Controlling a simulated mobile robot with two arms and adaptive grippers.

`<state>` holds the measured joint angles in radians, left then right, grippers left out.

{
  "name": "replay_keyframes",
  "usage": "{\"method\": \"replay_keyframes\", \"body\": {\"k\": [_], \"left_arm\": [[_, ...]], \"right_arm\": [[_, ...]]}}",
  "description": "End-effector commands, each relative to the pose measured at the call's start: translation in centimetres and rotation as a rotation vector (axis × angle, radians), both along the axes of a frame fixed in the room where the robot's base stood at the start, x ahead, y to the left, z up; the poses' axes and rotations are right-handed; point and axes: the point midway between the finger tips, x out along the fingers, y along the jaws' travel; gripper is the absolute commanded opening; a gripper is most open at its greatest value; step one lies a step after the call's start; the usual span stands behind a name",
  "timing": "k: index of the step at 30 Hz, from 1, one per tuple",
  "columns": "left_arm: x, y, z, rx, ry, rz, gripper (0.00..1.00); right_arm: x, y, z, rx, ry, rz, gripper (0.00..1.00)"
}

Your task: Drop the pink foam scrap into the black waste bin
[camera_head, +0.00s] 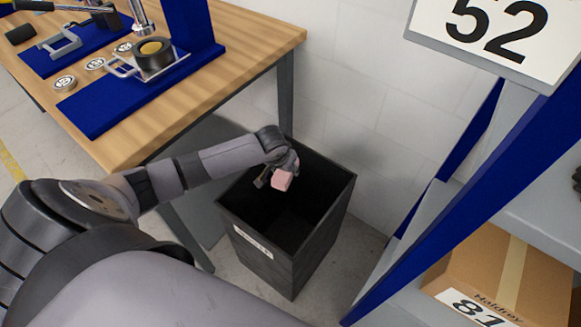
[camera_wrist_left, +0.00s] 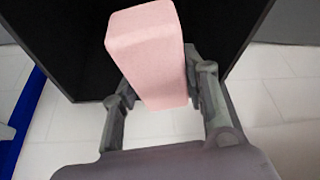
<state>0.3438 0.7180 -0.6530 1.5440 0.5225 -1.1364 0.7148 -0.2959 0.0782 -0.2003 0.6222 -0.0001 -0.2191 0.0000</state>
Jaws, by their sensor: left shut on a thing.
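The pink foam scrap (camera_head: 282,181) is a small block held in my left gripper (camera_head: 272,180) above the open top of the black waste bin (camera_head: 270,256). The bin stands on the floor with a white label on its front. In the left wrist view the foam (camera_wrist_left: 147,50) sits between the two fingers of the left gripper (camera_wrist_left: 160,90), with the dark bin (camera_wrist_left: 60,45) behind it. The bin's inside is dark and its bottom cannot be made out. My right gripper is not in view.
A wooden workbench (camera_head: 250,38) with blue fixtures and small round parts stands to the left of the bin. A blue and grey shelf rack (camera_head: 450,165) with a cardboard box (camera_head: 505,275) is on the right. A white wall (camera_head: 335,85) is behind the bin.

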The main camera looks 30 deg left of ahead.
Motion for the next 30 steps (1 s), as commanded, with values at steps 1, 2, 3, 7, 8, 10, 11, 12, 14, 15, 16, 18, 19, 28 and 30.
{"method": "replay_keyframes", "body": {"k": [1, 2, 3, 7, 8, 10, 11, 12, 14, 15, 16, 18, 19, 28, 30], "left_arm": [[0.03, 0.02, -0.13, 0.000, -0.001, 0.000, 0.26], [0.03, 0.02, -0.10, 0.000, -0.001, 0.000, 0.26], [0.03, 0.01, -0.05, 0.000, -0.001, 0.000, 0.26], [0.02, 0.00, 0.01, 0.000, -0.001, 0.000, 0.26], [0.02, 0.00, 0.01, 0.000, -0.001, 0.000, 0.42], [0.02, -0.01, 0.00, 0.000, -0.001, 0.000, 0.47], [0.01, -0.01, -0.01, 0.000, -0.001, 0.000, 0.49], [0.01, -0.01, -0.01, 0.000, -0.001, 0.000, 0.51], [0.01, -0.01, -0.01, 0.000, -0.001, 0.000, 0.55], [0.01, -0.01, -0.01, 0.000, -0.001, 0.000, 0.58], [0.01, -0.01, -0.02, 0.000, 0.000, 0.000, 0.60], [0.01, -0.01, -0.02, 0.000, 0.000, 0.000, 0.64], [0.01, -0.01, -0.02, 0.000, 0.000, 0.000, 0.64], [-0.06, -0.02, 0.13, 0.000, -0.001, 0.000, 0.64], [-0.21, -0.06, 0.58, -0.001, -0.002, 0.000, 0.64]], "right_arm": [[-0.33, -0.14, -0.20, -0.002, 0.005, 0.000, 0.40], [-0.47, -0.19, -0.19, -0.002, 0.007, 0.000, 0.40], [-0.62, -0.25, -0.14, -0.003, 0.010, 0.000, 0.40], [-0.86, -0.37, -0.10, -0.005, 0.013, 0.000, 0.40], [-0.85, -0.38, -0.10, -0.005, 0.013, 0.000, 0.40], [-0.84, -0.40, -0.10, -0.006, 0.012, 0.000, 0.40], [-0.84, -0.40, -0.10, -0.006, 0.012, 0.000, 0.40], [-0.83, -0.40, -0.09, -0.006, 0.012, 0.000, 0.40], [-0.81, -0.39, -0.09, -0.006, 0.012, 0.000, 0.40], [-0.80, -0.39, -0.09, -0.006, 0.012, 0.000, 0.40], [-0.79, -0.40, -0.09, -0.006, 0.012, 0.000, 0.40], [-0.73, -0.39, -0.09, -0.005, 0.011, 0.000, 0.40], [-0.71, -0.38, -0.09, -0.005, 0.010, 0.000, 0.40], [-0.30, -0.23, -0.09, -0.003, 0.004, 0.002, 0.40], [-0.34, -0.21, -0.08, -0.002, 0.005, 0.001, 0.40]]}}
